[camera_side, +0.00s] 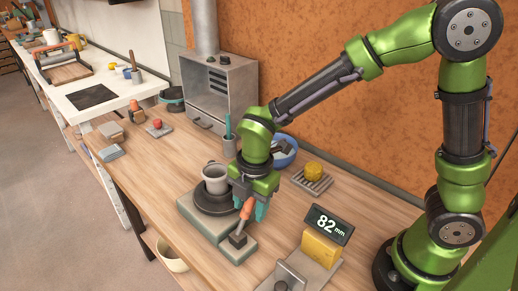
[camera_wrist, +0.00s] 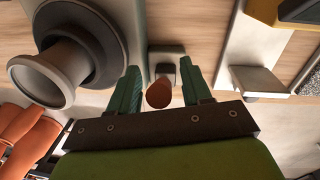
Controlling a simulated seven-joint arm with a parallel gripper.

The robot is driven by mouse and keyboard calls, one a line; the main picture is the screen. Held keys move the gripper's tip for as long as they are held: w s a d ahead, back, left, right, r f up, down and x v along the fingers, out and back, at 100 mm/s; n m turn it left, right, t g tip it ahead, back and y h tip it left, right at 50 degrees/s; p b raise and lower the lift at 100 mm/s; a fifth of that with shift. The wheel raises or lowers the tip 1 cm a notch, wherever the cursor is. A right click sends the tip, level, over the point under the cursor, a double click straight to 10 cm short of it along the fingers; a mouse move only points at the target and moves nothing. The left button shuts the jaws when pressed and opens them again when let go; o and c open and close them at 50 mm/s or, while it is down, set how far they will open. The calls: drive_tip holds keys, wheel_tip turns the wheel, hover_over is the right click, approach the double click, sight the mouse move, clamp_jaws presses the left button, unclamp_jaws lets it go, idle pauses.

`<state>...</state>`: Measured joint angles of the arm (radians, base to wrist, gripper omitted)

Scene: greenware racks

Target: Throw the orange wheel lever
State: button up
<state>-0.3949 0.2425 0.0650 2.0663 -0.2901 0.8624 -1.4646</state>
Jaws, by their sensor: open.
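The orange wheel lever (camera_side: 246,209) stands tilted from a dark block (camera_side: 238,240) on the grey-green base (camera_side: 205,218) of a small potter's wheel. In the wrist view, the fingers (camera_wrist: 161,70) stand on either side of the lever's rounded end (camera_wrist: 158,94), with a gap on both sides. The mug also shows at the left of the wrist view (camera_wrist: 38,82). Part of the wheel is hidden behind my gripper.
A display reading 82 mm (camera_side: 329,225) and a yellow block (camera_side: 320,248) stand to the right. Bare bench lies left of the wheel.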

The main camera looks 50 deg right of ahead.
drive_tip(key=shift+c, duration=0.2)
clamp_jaws()
drive_tip(key=shift+d, duration=0.1)
drive_tip(key=d+f+y, duration=0.1)
drive_tip(key=y, duration=0.1)
drive_tip(key=d+f+y, duration=0.1)
drive_tip(key=y, duration=0.2)
drive_tip(key=shift+d+f+m, duration=0.2)
drive_tip(key=shift+f+m, duration=0.05)
drive_tip(key=shift+m, duration=0.05)
drive_tip(key=f+y, duration=0.2)
drive_tip(key=y, duration=0.1)
drive_tip(key=shift+d, duration=0.3)
drive_tip(key=shift+f+y, duration=0.65)
drive_tip(key=shift+y, duration=0.65)
drive_tip(key=shift+f, duration=0.1)
